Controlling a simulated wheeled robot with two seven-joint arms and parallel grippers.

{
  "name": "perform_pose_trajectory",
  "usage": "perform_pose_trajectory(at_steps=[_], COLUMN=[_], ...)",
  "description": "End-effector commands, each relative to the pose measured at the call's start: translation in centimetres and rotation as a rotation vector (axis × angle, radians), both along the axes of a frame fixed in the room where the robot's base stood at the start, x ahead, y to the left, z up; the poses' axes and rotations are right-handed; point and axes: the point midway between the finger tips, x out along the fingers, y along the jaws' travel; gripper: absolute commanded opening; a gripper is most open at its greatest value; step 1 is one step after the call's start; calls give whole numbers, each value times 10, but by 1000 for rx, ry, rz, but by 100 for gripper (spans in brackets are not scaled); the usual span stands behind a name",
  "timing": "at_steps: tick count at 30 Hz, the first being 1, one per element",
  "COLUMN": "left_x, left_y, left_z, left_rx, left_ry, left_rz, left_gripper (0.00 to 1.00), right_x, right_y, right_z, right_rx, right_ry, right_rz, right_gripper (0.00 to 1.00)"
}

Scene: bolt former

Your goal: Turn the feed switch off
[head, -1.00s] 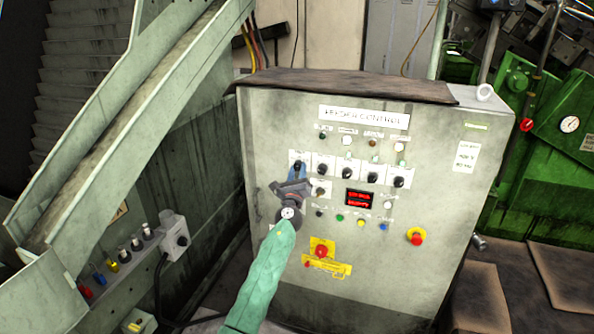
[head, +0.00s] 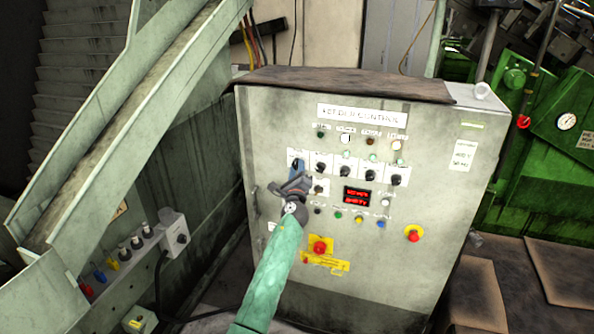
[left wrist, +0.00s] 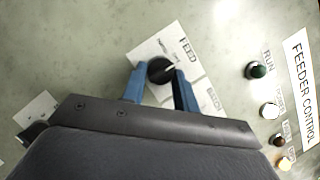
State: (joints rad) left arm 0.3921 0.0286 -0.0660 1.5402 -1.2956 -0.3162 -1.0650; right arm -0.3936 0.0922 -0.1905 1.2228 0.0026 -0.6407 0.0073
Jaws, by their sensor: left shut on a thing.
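The feed switch (left wrist: 161,70) is a round black knob with a pale mark on a white plate labelled FEED. My left gripper (left wrist: 160,82) has its two blue fingers on either side of the knob and is shut on it. In the head view, my left gripper (head: 297,170) is at the leftmost switch of the row on the feeder control cabinet (head: 440,220). It mostly hides that switch there. My right gripper is not in view.
Several black knobs (head: 340,170) continue the row to the right. A red display (head: 357,197) and small coloured buttons sit below. A yellow-backed red button (head: 320,247) and a red emergency button (head: 414,234) are lower down. A green chute (head: 130,130) stands left.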

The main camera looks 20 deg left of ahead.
Motion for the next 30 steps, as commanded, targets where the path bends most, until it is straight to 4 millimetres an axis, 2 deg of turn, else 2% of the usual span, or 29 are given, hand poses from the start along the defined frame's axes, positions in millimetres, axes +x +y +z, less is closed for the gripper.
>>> perform_pose_trajectory(at_steps=[3,4,7,19,22,24,30], left_x=[0,0,0,-6,-18,-28,-56], left_y=[1,1,1,-1,-4,-7,-14], left_z=[0,0,0,-3,-8,-11,-19], left_rx=[1,1,1,3,1,2,1], left_ry=[0,0,0,0,0,1,1], left_rz=[2,1,1,0,-1,-1,0], left_gripper=[7,32,51,51,51,51,51], right_x=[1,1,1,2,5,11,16], right_y=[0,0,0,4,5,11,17], right_z=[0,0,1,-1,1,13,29], right_rx=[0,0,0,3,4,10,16], right_ry=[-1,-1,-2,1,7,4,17], right_rz=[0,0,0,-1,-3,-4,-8], right_gripper=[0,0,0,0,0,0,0])
